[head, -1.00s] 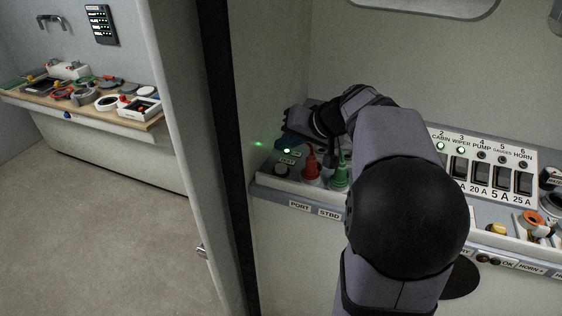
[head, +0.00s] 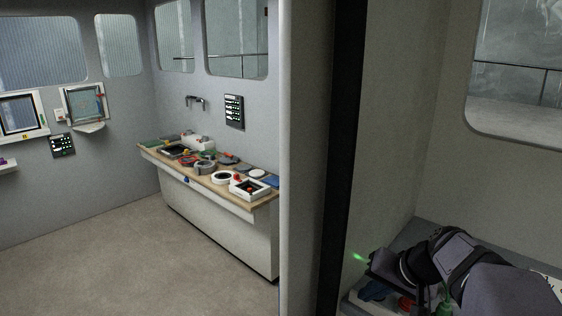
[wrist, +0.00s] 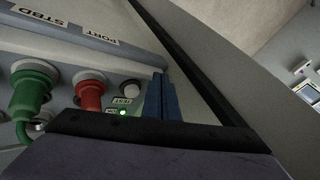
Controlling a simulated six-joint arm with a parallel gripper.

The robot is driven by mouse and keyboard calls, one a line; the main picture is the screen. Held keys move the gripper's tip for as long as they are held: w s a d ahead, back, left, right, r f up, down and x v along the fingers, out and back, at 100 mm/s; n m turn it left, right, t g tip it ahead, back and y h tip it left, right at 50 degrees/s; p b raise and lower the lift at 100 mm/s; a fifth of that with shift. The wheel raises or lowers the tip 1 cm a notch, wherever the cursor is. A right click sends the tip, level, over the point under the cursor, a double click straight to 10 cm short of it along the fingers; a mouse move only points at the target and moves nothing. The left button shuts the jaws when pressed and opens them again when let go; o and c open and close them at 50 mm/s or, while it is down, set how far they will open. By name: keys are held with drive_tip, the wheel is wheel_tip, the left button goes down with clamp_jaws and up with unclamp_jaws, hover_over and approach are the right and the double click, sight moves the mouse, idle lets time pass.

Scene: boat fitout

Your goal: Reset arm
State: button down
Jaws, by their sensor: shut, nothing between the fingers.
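My gripper (wrist: 161,98) shows its two blue fingers side by side in the wrist view, shut with nothing between them. They are above the end of the console, beside a white round button (wrist: 131,90) and a lit green lamp (wrist: 122,112). A red plug (wrist: 90,93) and a green plug (wrist: 31,92) stand in their sockets farther left. In the head view, my gripper (head: 373,291) is low at the right, and the green plug (head: 446,299) shows beneath my arm. Most of the console is hidden or out of frame.
A pale partition edge (head: 303,150) and dark post (head: 343,150) stand left of my arm. Beyond them, a workbench (head: 262,205) holds several parts below a wall panel (head: 234,111). The floor (head: 130,245) before it is clear. PORT (wrist: 100,37) and STBD labels mark the console's front.

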drive_tip(key=s+a+f+n+g+h+b, duration=0.1)
drive_tip(key=s+a+f+n+g, duration=0.1)
drive_tip(key=s+f, duration=0.6)
drive_tip(key=s+a+f+n+g+h+b, duration=0.2)
drive_tip(key=s+a+f+g, duration=0.1)
drive_tip(key=s+f, duration=0.6)
drive_tip(key=s+a, duration=0.1)
drive_tip(key=s, duration=0.1)
drive_tip(key=shift+s+a+f+n+g, duration=0.3)
drive_tip(key=shift+s+a, duration=0.1)
wheel_tip(320, 180, down, 18)
drive_tip(key=b, duration=1.8)
drive_tip(key=shift+b, duration=0.3)
drive_tip(key=shift+f, duration=0.1)
